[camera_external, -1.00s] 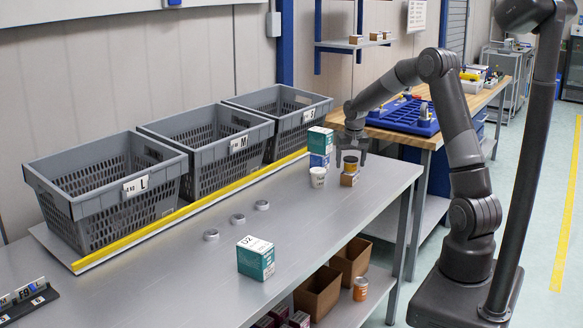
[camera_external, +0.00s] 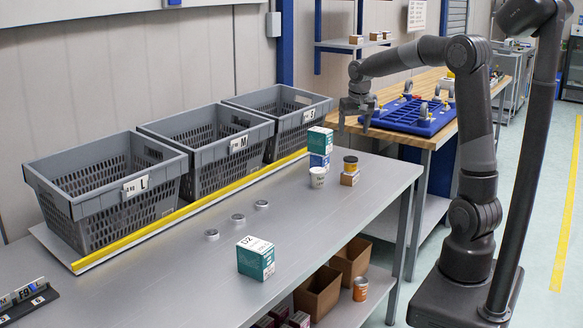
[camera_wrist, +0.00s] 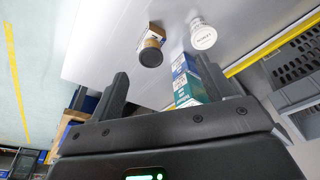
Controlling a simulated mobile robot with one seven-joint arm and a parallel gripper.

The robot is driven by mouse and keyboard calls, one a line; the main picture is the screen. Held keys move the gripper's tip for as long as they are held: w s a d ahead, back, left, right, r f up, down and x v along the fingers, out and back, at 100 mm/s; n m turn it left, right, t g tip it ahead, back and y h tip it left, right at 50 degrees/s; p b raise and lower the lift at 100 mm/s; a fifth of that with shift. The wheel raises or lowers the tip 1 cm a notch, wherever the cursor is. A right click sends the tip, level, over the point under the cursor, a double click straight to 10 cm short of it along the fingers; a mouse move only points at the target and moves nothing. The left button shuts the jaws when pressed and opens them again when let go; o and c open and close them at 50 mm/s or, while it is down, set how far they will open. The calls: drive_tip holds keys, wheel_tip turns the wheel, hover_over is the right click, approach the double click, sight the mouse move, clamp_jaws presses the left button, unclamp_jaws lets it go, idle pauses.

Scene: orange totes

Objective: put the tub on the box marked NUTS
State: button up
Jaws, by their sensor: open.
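A small round tub (camera_external: 350,163) with a dark top and a yellow band sits on a small brown box (camera_external: 349,179) near the table's far right end. The wrist view also shows the tub (camera_wrist: 151,54) from above, with the brown box (camera_wrist: 155,31) partly hidden under it. I cannot read a NUTS mark on the box. My gripper (camera_external: 354,122) is open and empty, above and apart from the tub.
A white cup (camera_external: 317,177) and stacked teal and blue boxes (camera_external: 320,142) stand just left of the tub. Another teal box (camera_external: 256,258) and several grey discs (camera_external: 238,218) are nearer. Grey totes (camera_external: 206,150) line the wall behind a yellow strip (camera_external: 190,212).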

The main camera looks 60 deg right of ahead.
drive_tip(key=s+a+r+n+t, duration=0.2)
drive_tip(key=s+a+r+n, duration=0.2)
drive_tip(key=s+a, duration=0.8)
drive_tip(key=s+a+f+n+t, duration=0.1)
drive_tip(key=s+a, duration=0.2)
drive_tip(key=s, duration=0.3)
drive_tip(key=s+a+f+n+y, duration=0.1)
drive_tip(key=s+a+n, duration=0.1)
drive_tip(key=s+a, duration=0.2)
drive_tip(key=shift+s+f+t, duration=0.3)
drive_tip(key=shift+s+t, duration=0.1)
drive_tip(key=shift+s, duration=0.8)
